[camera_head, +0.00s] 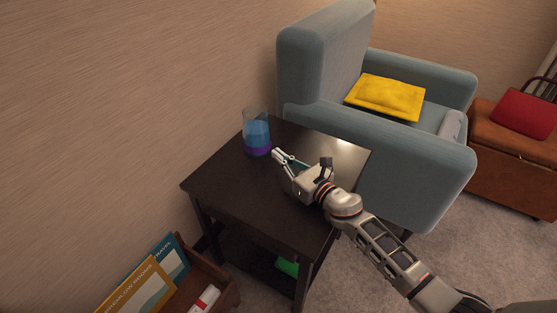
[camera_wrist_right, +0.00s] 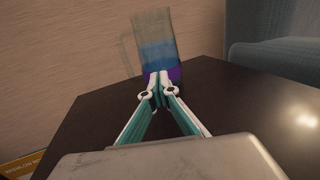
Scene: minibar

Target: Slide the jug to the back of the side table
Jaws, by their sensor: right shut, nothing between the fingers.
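The jug (camera_head: 256,133) is see-through with a blue and purple lower part and stands upright near the back edge of the dark side table (camera_head: 225,195), by the wall. My right gripper (camera_head: 277,153) is shut and empty, low over the tabletop, with its fingertips pointing at the jug's near side. In the right wrist view the jug (camera_wrist_right: 157,45) is just beyond the closed fingertips (camera_wrist_right: 159,76), which overlap its purple base. I cannot tell whether they touch it. A faint handle shows on the jug's left there. My left gripper is not in view.
A blue-grey armchair (camera_head: 325,65) with a yellow cushion (camera_head: 386,97) stands close to the table's right and back side. A wooden crate (camera_head: 222,295) with books is at the lower left. The tabletop is otherwise clear. A green item (camera_head: 287,267) is on the lower shelf.

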